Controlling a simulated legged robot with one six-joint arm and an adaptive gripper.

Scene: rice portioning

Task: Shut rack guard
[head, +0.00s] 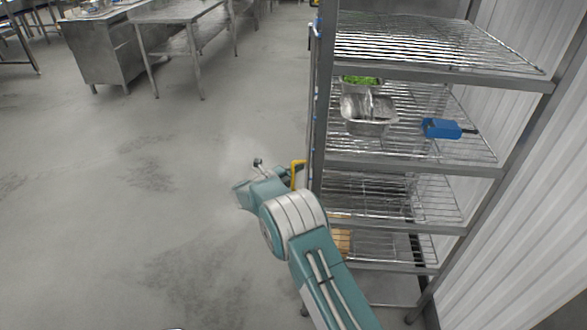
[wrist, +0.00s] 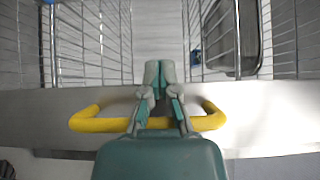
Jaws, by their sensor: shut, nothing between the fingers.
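The yellow handle (head: 297,174) shows at the left side of the metal rack (head: 318,120), just beyond my arm. In the wrist view the yellow handle (wrist: 98,122) spans both sides of my gripper (wrist: 161,72), joined to a pale grey bar (wrist: 270,105). My gripper is shut and empty. Its fingers lie across the middle of the handle and hide that part; whether they touch it I cannot tell. The fingertips reach over the bar toward the wire shelves. In the head view my arm hides the gripper. The guard's full outline and how far it stands open are unclear.
A metal pan (head: 368,116), a green-filled container (head: 362,82) and a blue object (head: 441,128) sit on an upper shelf. A corrugated wall (head: 520,210) stands close to the right. Steel tables (head: 178,14) stand far back left. The floor (head: 110,220) at left is clear.

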